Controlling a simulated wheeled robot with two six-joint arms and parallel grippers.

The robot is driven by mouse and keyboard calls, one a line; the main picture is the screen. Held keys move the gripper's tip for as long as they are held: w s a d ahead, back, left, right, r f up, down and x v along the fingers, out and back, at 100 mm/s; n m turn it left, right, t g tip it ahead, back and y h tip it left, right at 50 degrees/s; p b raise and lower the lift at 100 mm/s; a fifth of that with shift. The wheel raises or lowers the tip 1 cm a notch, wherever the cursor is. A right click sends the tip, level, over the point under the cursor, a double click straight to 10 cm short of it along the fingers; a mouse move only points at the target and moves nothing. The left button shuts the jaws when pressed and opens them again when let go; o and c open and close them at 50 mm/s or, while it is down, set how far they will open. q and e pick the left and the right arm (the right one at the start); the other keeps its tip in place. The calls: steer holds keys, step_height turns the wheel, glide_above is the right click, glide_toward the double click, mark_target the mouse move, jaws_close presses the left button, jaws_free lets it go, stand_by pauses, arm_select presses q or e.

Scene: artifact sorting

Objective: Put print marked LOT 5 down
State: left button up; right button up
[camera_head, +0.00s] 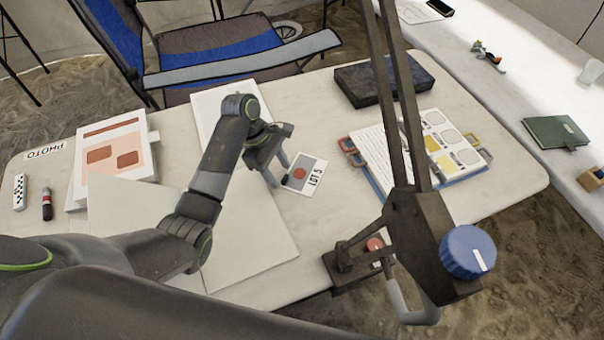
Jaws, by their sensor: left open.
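The print marked LOT 5 (313,179) is a small white card with a grey panel and a red dot. It lies on the table beside a large white sheet, close to its right edge. My left gripper (279,182) is open at the card's left edge, with its fingertips over or next to it. Whether the fingertips touch the card cannot be told. My right gripper is not in view.
A dark lamp arm with a blue knob (468,251) stands at the front right. A clipboard sheet (378,157) lies right of the card, and a dark case (368,82) behind. Stacked papers with a red print (113,157) lie left. A folding chair (215,50) stands behind.

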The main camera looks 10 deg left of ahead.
arm_select(q)
steer(key=shift+s+d+f, duration=0.1)
steer(key=shift+d+f, duration=0.15)
steer(key=shift+f, duration=0.4)
jaws_close()
steer(key=shift+r, duration=0.1)
